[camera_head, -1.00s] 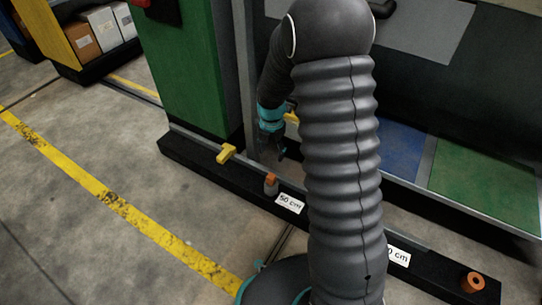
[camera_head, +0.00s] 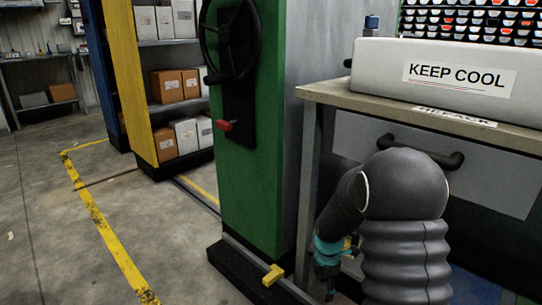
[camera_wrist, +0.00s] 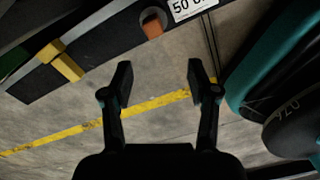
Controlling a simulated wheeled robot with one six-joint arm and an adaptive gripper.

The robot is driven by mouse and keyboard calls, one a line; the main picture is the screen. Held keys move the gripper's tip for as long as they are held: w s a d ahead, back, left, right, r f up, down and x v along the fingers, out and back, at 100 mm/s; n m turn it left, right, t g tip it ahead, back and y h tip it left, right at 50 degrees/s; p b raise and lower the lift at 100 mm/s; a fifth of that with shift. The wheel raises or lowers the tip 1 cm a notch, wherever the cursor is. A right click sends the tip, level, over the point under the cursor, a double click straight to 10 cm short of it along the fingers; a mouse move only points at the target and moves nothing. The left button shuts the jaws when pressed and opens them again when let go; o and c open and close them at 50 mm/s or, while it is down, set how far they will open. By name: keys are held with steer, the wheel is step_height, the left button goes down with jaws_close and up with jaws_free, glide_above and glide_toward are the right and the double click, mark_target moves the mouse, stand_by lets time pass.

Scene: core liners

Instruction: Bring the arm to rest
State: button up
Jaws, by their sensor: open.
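My gripper (camera_wrist: 160,82) shows in the wrist view with its two dark fingers apart and nothing between them. Beyond the fingers are grey concrete floor and a yellow floor line (camera_wrist: 150,104). In the head view my arm is bent over, with its grey ribbed sleeve in front at the right. The gripper (camera_head: 328,290) hangs low beside it, left of the sleeve and near the bench's leg; its fingertips are hard to make out there.
A black floor rail with a yellow block (camera_wrist: 60,62) and an orange piece (camera_wrist: 153,26) runs nearby. The bench (camera_head: 330,95) carries a KEEP COOL box (camera_head: 385,65). A green post with a handwheel (camera_head: 245,170) stands left of it. Open floor (camera_head: 45,230) lies further left.

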steer(key=s+r+m+t+p, duration=0.2)
steer(key=s+r+m, duration=0.5)
steer(key=r, duration=0.5)
steer(key=s+r+m+t+p, duration=0.2)
steer(key=s+r+m+p, duration=0.2)
steer(key=s+r+m, duration=0.3)
steer(key=s+r+m+t+p, duration=0.2)
steer(key=s+r+m, duration=0.6)
steer(key=r, duration=0.9)
steer(key=s+p, duration=0.2)
steer(key=s, duration=0.1)
steer(key=shift+s+a+r, duration=0.15)
steer(key=shift+s+r, duration=0.1)
steer(key=shift+s, duration=0.1)
